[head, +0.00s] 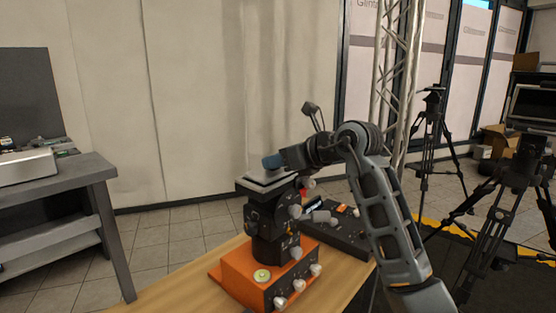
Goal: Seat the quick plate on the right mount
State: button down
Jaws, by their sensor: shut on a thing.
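My gripper (280,161) comes in from the right and points left, above a black mount head (265,216) on an orange base (235,277). A flat pale grey plate (258,183) lies level just under the fingertips, at the top of the mount head. I cannot tell whether it touches the head or is held slightly above it. The fingertips are small and partly hidden by the wrist. No second mount can be made out for certain.
A black control panel (347,237) lies right of the mount on the wooden table (180,290), beside my arm. Pale knobs (297,285) stick out of the orange base. A grey bench (60,180) stands at left, tripods (432,130) and a truss (392,70) at right.

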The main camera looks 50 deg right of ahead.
jog(key=shift+f, duration=0.4)
dwell(0.3)
jog(key=c, duration=0.7)
grip_release()
jog(key=shift+c, duration=0.2)
jog(key=shift+s, duration=0.1)
jog(key=b+v, duration=0.1)
jog(key=v, duration=0.6)
jog(key=shift+s+r, duration=0.2)
jog(key=shift+s, duration=0.05)
